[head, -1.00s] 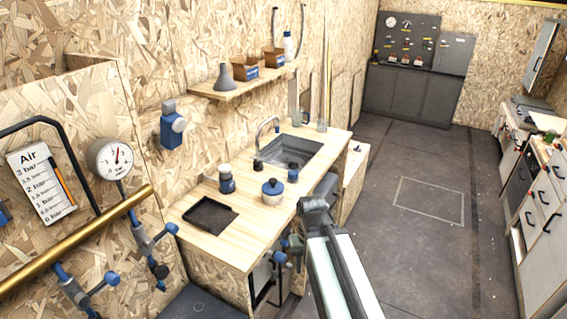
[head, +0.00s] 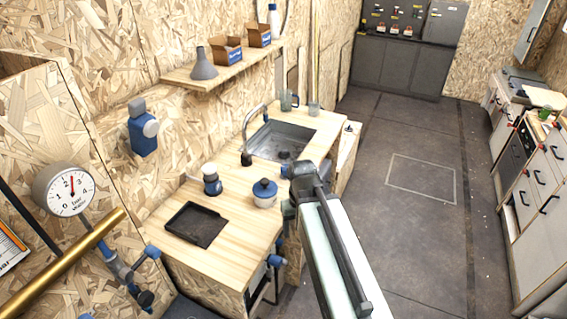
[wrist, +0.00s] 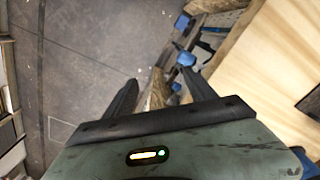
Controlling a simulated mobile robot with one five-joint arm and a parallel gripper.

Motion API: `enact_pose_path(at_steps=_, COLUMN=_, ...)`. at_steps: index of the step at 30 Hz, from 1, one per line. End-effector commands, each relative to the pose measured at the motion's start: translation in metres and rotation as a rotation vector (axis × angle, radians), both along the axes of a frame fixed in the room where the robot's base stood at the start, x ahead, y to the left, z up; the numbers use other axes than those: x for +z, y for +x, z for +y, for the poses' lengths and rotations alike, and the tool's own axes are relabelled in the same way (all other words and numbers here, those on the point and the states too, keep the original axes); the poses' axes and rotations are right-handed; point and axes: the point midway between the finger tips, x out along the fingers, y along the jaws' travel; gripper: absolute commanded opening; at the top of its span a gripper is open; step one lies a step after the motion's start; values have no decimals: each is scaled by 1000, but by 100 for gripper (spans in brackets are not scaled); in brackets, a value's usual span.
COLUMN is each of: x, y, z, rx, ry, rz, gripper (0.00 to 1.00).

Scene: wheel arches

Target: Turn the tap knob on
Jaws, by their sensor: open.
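A curved metal tap (head: 256,118) stands at the left rim of the sink (head: 283,139) in the wooden counter. A small dark knob (head: 246,158) sits at the tap's foot. Blue valve handles (head: 276,261) stick out at the counter's front edge, and blue handles also show ahead of the fingers in the wrist view (wrist: 187,58). I cannot tell for sure which of these is the task's knob. My gripper (wrist: 157,72) is open and empty above the floor beside the counter front. In the head view my arm hides its fingers.
A black tray (head: 197,224), a blue-and-white jar (head: 211,180) and a blue-lidded pot (head: 265,193) stand on the counter. A brass pipe (head: 70,262) with a gauge (head: 66,190) is at the left. Open floor (head: 400,230) lies to the right.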

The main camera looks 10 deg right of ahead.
Motion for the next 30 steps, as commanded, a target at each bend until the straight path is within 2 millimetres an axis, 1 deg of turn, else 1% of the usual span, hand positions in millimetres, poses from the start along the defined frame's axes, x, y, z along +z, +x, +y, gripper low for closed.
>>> enact_pose_path(at_steps=1, x=30, y=15, z=-7, rx=38, ry=-2, rz=-4, gripper=64)
enact_pose_path(at_steps=2, x=41, y=26, z=-8, rx=85, ry=-2, rz=-7, gripper=64)
enact_pose_path(at_steps=3, x=53, y=48, z=-8, rx=182, ry=-3, rz=-8, gripper=64)
enact_pose_path(at_steps=5, x=59, y=80, z=-8, rx=350, ry=-5, rz=-7, gripper=64)
enact_pose_path(at_steps=6, x=67, y=102, z=-9, rx=473, ry=-5, rz=-5, gripper=64)
enact_pose_path(at_steps=8, x=81, y=137, z=-9, rx=668, ry=-6, rz=-3, gripper=64)
enact_pose_path(at_steps=9, x=90, y=159, z=-9, rx=799, ry=-7, rz=-1, gripper=64)
enact_pose_path(at_steps=12, x=108, y=208, z=-10, rx=1104, ry=-7, rz=2, gripper=64)
enact_pose_path(at_steps=15, x=119, y=243, z=-10, rx=1338, ry=-5, rz=5, gripper=64)
enact_pose_path(at_steps=18, x=124, y=261, z=-10, rx=1480, ry=-5, rz=6, gripper=64)
enact_pose_path(at_steps=20, x=125, y=266, z=-10, rx=1525, ry=-4, rz=6, gripper=64)
enact_pose_path(at_steps=26, x=121, y=266, z=-10, rx=1551, ry=-5, rz=6, gripper=64)
enact_pose_path(at_steps=30, x=108, y=266, z=-9, rx=1550, ry=-5, rz=6, gripper=64)
